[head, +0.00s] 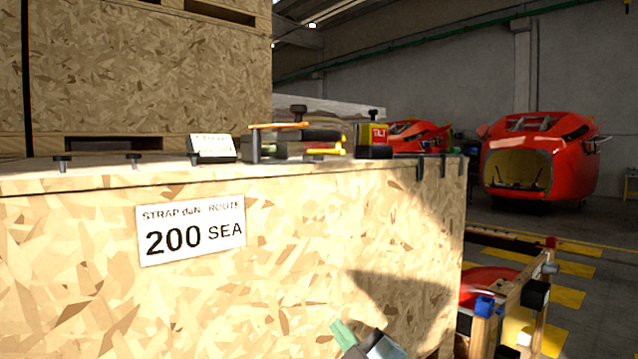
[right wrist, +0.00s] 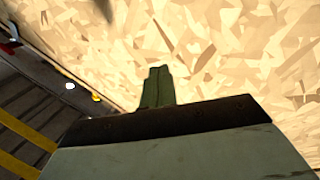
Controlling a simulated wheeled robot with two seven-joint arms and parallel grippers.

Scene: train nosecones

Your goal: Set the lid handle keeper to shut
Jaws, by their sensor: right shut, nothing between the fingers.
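A large chipboard crate (head: 90,270) with a "200 SEA" label (head: 193,231) fills the lower left of the head view. On its lid stand an orange-topped bar on a dark post (head: 278,126), a yellow lever (head: 325,151) and a yellow-and-red block with a black base (head: 372,138). I cannot tell which part is the lid handle keeper or how it is set. My right gripper (head: 342,333) is low in front of the crate's front face, well below the lid. Its fingers (right wrist: 157,87) are shut and empty. My left gripper is not in view.
A white sign (head: 212,148) and several black pegs stand along the lid's front edge. Black clamps (head: 443,163) hang over its right end. A wooden frame with a red part (head: 488,288) stands at lower right. Red nosecones (head: 540,155) stand behind on open floor.

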